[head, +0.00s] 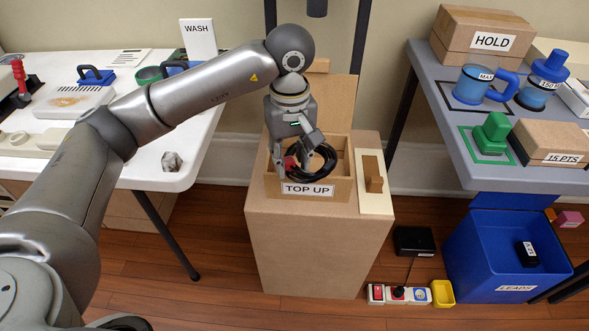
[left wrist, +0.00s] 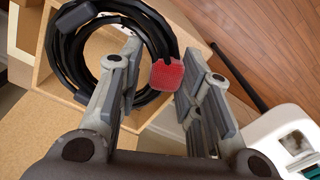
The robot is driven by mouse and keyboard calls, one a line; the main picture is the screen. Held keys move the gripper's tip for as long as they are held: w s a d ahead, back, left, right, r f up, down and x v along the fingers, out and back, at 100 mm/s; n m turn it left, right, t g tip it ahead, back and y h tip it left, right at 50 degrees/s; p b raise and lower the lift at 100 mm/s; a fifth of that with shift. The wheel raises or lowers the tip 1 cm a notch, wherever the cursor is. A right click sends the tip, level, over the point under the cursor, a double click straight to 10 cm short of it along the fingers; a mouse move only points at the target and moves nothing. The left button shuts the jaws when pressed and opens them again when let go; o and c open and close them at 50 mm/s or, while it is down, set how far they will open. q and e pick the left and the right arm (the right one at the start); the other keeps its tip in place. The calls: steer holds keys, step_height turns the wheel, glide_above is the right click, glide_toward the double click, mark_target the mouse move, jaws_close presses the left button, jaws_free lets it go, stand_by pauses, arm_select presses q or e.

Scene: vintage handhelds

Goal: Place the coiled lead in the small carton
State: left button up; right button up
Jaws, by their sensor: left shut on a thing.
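The coiled lead (head: 327,168) is a black cable loop with a red plug; the red plug (left wrist: 168,77) shows clearly in the left wrist view, along with a black block on the coil. My left gripper (head: 294,156) points down and is shut on the coiled lead, with strands and the plug between its fingers. The small carton (head: 276,186), an open box labelled TOP UP, is directly below. The coil hangs at its opening, overlapping the rim in the left wrist view (left wrist: 42,72). Exact height above the carton floor is hard to tell. My right gripper is not in view.
The carton stands on a brown pedestal (head: 312,245) with its flap raised behind and a cream plate (head: 375,198) at its right. A white table (head: 185,165) is left, a grey table (head: 440,110) right. A blue LEADS bin (head: 470,262) and a power strip (head: 398,294) are on the floor.

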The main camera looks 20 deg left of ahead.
arm_select(q)
steer(key=w+a, duration=0.2)
steer(key=w, duration=0.6)
steer(key=f, duration=0.2)
steer(key=f+b, duration=0.1)
steer(key=f, duration=0.4)
steer(key=shift+s+a+f+b, duration=0.1)
steer(key=shift+s+f+b, duration=0.2)
steer(key=shift+f, duration=0.1)
steer(key=shift+f+b, duration=0.35)
steer(key=shift+f, duration=1.85)
steer(key=shift+r, duration=0.1)
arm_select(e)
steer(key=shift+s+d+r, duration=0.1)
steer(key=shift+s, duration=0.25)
arm_select(q)
steer(key=o, duration=1.1)
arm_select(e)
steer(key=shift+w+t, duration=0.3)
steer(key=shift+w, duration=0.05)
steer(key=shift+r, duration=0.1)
